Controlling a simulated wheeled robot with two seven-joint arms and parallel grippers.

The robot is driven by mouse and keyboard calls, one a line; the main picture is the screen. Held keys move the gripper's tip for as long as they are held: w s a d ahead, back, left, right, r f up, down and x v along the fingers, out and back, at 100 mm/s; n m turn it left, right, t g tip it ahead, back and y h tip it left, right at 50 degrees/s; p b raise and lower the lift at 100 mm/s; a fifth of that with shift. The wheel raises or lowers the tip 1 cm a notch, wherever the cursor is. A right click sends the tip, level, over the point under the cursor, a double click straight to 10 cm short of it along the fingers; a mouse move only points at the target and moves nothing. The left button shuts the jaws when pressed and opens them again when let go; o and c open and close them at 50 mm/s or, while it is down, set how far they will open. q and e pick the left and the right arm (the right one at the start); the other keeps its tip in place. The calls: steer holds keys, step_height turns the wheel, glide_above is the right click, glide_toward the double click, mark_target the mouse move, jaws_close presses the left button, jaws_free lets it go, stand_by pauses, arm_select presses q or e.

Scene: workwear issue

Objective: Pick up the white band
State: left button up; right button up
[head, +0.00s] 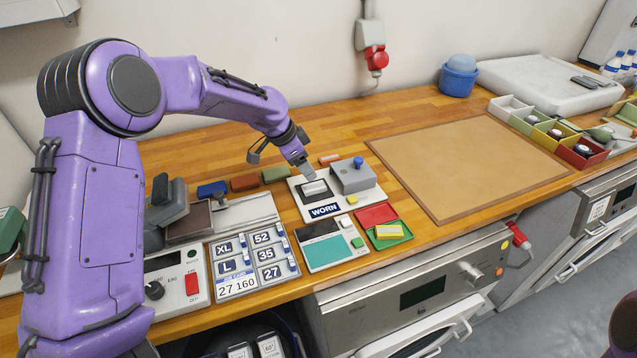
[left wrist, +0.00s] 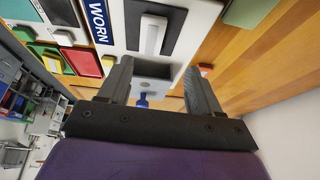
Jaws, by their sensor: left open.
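The white band (head: 314,187) appears to be the small white piece on the dark square of the white panel marked WORN (head: 324,211). In the left wrist view the white band (left wrist: 152,35) lies on the dark square, ahead of the fingertips. My left gripper (head: 304,168) is just above and behind it in the head view. The left gripper (left wrist: 157,68) is open, and no object is held between its fingers. Whether a fingertip touches the panel is hard to tell. My right gripper is not in view.
A grey box with a blue knob (head: 357,164) stands right beside the band's square. Red (head: 377,215) and green (head: 389,238) trays lie in front, with a yellow block. Green (head: 276,174) and brown (head: 244,183) blocks lie behind. A large tan mat (head: 465,165) is clear.

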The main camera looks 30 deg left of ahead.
mark_target(313, 187)
arm_select(q)
steer(key=s+f, duration=0.1)
steer(key=s+d+f+p, duration=0.1)
steer(key=s, duration=0.1)
steer(key=shift+d+f, duration=0.2)
steer(key=shift+f, duration=0.2)
steer(key=shift+g, duration=0.3)
steer(key=w+f, duration=0.3)
steer(key=shift+w+d+f, duration=0.2)
steer(key=shift+w+f, duration=0.05)
steer(key=shift+f, duration=0.05)
steer(key=shift+s+r, duration=0.3)
steer(key=shift+s, duration=0.1)
steer(key=c, duration=1)
steer(key=shift+w+f, duration=0.15)
steer(key=shift+w, duration=0.05)
steer(key=shift+c, duration=0.6)
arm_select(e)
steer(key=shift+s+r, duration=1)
